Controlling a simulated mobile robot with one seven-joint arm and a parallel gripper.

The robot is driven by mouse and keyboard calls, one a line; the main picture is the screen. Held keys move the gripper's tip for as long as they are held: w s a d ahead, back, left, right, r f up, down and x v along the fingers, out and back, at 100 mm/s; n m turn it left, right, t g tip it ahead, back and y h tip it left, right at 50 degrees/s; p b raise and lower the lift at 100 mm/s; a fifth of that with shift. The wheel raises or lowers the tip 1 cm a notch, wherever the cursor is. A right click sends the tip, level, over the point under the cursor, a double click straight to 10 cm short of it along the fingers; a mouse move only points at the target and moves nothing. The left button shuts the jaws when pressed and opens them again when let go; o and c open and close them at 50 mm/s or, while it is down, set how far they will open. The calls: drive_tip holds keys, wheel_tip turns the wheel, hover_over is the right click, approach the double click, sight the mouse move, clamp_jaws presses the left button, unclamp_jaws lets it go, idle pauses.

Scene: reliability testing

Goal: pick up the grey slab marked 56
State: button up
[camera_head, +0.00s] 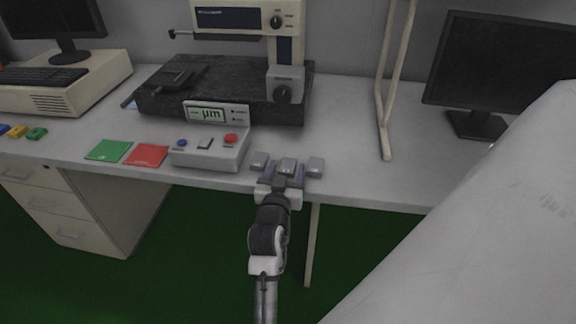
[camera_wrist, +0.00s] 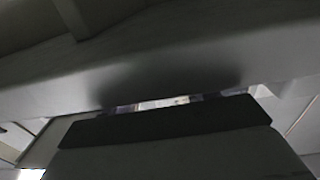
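Three small grey slabs lie side by side near the table's front edge in the head view: a left slab (camera_head: 259,161), a middle slab (camera_head: 287,166) and a right slab (camera_head: 316,167). No number can be read on any of them, so I cannot tell which is marked 56. My gripper (camera_head: 283,176) is at the table edge with its fingers spread apart, one towards each side of the middle slab. Contact with the slab cannot be made out. The wrist view is dark, filled by a close grey surface and a dark bar, and shows no slab clearly.
A grey control box (camera_head: 209,149) with red and blue buttons stands just left of the slabs. Red (camera_head: 147,155) and green (camera_head: 109,150) squares lie further left. A measuring machine (camera_head: 222,90) is behind. A pale frame (camera_head: 386,130) stands at right. The table (camera_head: 345,130) is clear between.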

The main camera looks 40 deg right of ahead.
drive_tip(key=c, duration=1)
